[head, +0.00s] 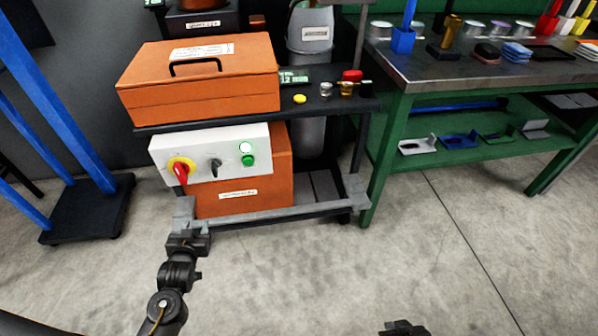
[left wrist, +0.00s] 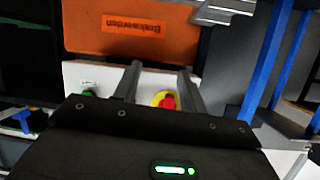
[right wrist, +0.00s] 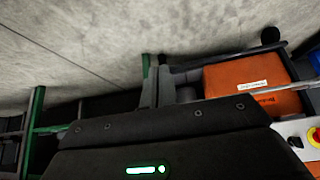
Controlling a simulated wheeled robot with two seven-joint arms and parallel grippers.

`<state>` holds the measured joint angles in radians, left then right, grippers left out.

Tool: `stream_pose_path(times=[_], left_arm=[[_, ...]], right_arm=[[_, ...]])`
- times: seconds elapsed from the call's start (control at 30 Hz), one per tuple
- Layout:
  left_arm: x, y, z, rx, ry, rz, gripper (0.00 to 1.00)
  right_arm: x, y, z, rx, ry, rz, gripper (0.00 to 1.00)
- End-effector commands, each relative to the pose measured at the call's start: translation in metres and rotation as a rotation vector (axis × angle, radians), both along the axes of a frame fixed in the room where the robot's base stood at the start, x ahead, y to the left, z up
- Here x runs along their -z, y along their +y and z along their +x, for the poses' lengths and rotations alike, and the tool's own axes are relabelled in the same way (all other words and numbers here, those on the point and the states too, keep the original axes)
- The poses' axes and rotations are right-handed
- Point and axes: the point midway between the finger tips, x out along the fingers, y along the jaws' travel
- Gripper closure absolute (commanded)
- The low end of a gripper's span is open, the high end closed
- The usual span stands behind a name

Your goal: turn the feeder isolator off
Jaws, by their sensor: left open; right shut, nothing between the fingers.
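A white control panel (head: 230,165) is on the front of the cart. It carries a red rotary handle on a yellow disc (head: 181,171), a small black selector knob (head: 214,165), and a lit white-green lamp above a green button (head: 249,160). The red handle points mostly downward. My left gripper (head: 185,207) is open and empty, below and in front of the panel. In the left wrist view the red handle (left wrist: 168,102) shows beside the right-hand finger, partly hidden by my gripper. My right gripper (head: 404,328) is shut and empty, low at the frame's bottom edge, away from the panel.
An orange toolbox (head: 205,75) sits on the cart top, with an orange box (head: 240,195) below, behind the cart's grey front rail (head: 270,214). A blue-posted stand (head: 85,205) is at left. A green workbench (head: 470,75) is at right. The floor in front is clear.

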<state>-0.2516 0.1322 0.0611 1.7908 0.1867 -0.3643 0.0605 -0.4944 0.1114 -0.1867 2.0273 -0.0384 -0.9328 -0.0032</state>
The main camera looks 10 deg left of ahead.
Motion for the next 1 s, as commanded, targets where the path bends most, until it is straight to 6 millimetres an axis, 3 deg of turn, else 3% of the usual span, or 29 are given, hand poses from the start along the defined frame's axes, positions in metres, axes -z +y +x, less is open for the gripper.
stream_pose_path(times=[0.03, 0.2, 0.4, 0.67, 1.0], left_arm=[[-0.006, 0.007, 0.007, -0.018, -0.081, 0.005, 0.58], [-0.073, 0.025, 0.008, -0.063, -0.276, 0.014, 0.58], [-0.109, 0.030, 0.002, -0.081, -0.366, 0.017, 0.58], [-0.113, 0.033, 0.009, -0.081, -0.373, 0.019, 0.58], [-0.112, 0.053, 0.066, -0.082, -0.372, 0.018, 0.58]], right_arm=[[0.002, 0.002, 0.004, -0.004, -0.041, 0.007, 1.00], [-0.043, 0.003, 0.002, -0.012, -0.124, 0.018, 1.00], [-0.070, 0.002, -0.003, -0.014, -0.163, 0.023, 1.00], [-0.075, 0.003, 0.000, -0.021, -0.187, 0.029, 1.00], [-0.094, 0.024, 0.020, -0.066, -0.363, 0.088, 1.00]])
